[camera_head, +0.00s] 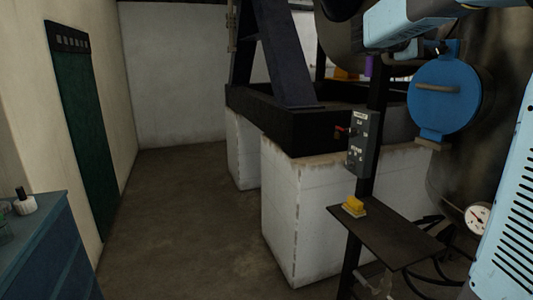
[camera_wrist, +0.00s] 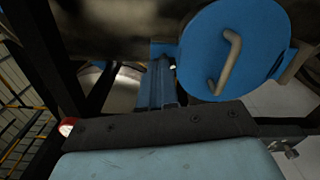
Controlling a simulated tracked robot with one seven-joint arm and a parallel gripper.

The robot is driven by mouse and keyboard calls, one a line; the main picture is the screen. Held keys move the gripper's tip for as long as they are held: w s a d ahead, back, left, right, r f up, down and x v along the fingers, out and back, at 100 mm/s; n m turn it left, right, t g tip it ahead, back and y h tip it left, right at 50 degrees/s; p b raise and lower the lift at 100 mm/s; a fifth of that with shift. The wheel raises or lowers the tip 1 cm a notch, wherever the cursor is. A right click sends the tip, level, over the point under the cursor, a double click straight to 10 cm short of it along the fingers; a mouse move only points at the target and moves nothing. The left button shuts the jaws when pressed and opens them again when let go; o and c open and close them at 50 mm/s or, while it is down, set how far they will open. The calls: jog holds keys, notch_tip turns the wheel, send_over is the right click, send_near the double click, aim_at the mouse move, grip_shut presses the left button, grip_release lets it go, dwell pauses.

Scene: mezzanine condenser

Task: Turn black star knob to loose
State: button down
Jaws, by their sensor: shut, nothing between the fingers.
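I cannot make out a black star knob for certain in either view. A round blue cover (camera_head: 444,97) with a bar handle stands at the right in the head view, and it also shows at the upper right in the wrist view (camera_wrist: 232,45). My gripper (camera_wrist: 165,64) shows in the wrist view as two blue fingers held together, pointing away beyond a dark bolted bar. It is shut and empty, left of the blue cover in the picture. In the head view my arm covers the upper right, and I cannot pick out the fingertips.
A dark control box (camera_head: 362,145) is fixed to a black post. Below it a small dark shelf (camera_head: 392,235) carries a yellow block (camera_head: 354,206). White plinths (camera_head: 315,205) carry a black frame. A dial gauge (camera_head: 478,218) is at lower right. The floor left of the plinths is clear.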

aim_at(444, 45)
jog(key=n, duration=0.3)
jog(key=shift+a+f, duration=0.15)
jog(key=shift+f, duration=0.25)
jog(key=x, duration=0.6)
jog(key=shift+d+r, duration=0.15)
jog(key=shift+d, duration=0.1)
